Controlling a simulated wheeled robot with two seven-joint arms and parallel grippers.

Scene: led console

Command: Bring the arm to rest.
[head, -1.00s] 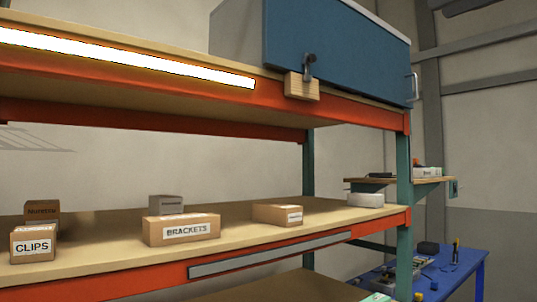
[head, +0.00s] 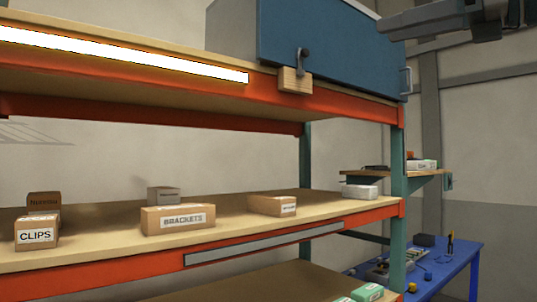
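My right gripper (head: 500,18) shows at the top right corner of the head view, dark grey and cut off by the frame's upper edge. It is in the air, right of the blue cabinet (head: 325,45) and apart from the shelf. Its fingertips are not clear enough to tell open from shut, and I see nothing held in it. My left gripper is not in view.
An orange-edged shelf rack (head: 350,103) fills the left and middle, with a lit strip (head: 120,52) on its upper beam. Boxes marked BRACKETS (head: 178,219) and CLIPS (head: 37,233) stand on the middle shelf. A blue table (head: 450,272) stands at the lower right.

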